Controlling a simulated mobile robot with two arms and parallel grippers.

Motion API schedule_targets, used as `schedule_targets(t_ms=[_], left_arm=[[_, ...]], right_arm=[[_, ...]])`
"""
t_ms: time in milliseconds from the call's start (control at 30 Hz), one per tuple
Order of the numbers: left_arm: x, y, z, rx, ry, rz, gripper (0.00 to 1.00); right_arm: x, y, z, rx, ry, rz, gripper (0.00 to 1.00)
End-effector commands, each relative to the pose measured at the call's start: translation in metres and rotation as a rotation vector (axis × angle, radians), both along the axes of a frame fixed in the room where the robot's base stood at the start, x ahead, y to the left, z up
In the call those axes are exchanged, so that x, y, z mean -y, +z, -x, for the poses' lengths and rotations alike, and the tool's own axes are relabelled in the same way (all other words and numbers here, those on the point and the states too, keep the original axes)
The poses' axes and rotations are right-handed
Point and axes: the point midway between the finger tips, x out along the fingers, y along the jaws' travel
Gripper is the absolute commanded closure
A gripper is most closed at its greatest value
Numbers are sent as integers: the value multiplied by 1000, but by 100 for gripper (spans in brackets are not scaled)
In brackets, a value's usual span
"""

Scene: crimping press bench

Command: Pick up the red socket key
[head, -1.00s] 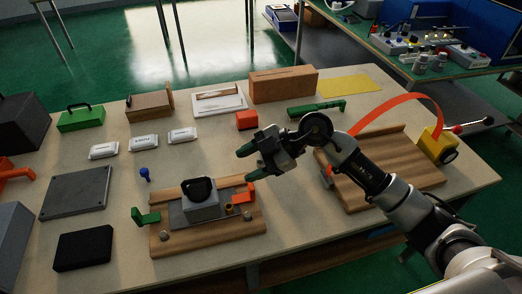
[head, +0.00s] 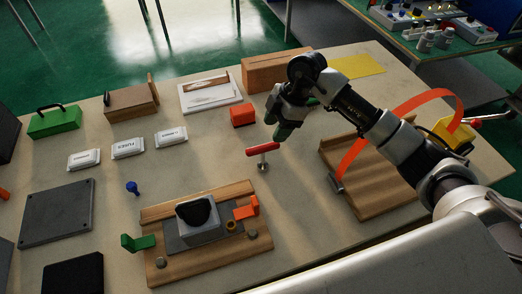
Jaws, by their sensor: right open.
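The red socket key (head: 262,149) has a red crossbar handle on a short metal shaft. It stands upright on the bench, behind the wooden fixture and left of the wooden tray. My right gripper (head: 279,123) is just beyond and slightly right of the handle in the picture. Its green-tipped fingers are open and empty, pointing down. The near fingertip is close to the handle's right end; I cannot tell whether they touch. My left gripper is out of view.
The wooden fixture (head: 165,270) carries a grey block with a black knob and an orange clamp. A red block (head: 242,115) lies behind the key. The wooden tray (head: 375,185) with an orange strap is at right.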

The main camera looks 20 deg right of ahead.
Motion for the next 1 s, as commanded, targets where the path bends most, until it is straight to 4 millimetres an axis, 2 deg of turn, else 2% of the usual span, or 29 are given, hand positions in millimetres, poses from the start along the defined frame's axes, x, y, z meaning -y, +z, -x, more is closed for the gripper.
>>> schedule_targets(t_ms=[200,433,700,900,933,1000], left_arm=[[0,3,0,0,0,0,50],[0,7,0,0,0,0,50],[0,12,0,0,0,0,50],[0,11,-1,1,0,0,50],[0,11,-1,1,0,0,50],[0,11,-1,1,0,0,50]], right_arm=[[-15,-31,2,-2,3,-3,47],[-25,-46,3,-2,3,-3,47],[-42,-79,5,-2,2,-2,47],[-43,-81,5,2,2,-2,47],[-43,-81,5,1,3,-2,48],[-43,-81,5,1,3,-2,59]])
